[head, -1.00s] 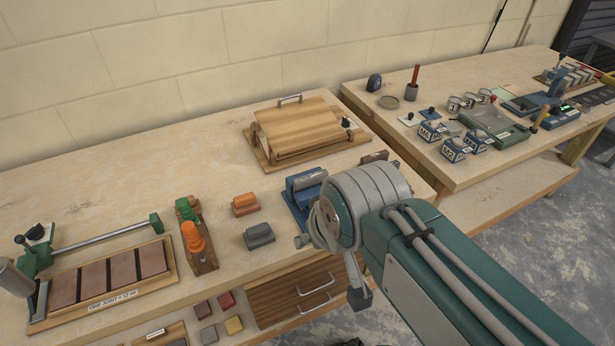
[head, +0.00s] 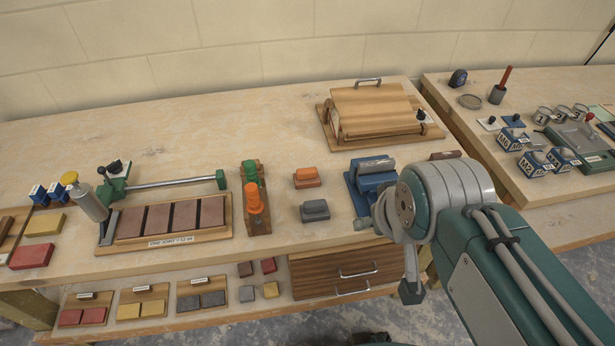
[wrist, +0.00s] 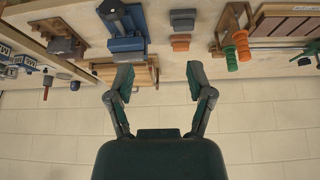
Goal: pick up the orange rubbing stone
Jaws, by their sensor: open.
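The orange rubbing stone (head: 307,177) lies on the wooden bench, behind a similar grey stone (head: 315,210). In the wrist view, which is upside down, the orange stone (wrist: 181,45) and the grey stone (wrist: 182,18) show beyond the fingers, right of their midline. My gripper (wrist: 160,78) is open, with nothing between its two fingers and apart from the orange stone.
A rack with green and orange handles (head: 253,205) stands left of the stones. A blue vise-like tool (head: 361,192) stands to their right, close to my arm. Bare bench lies behind the orange stone.

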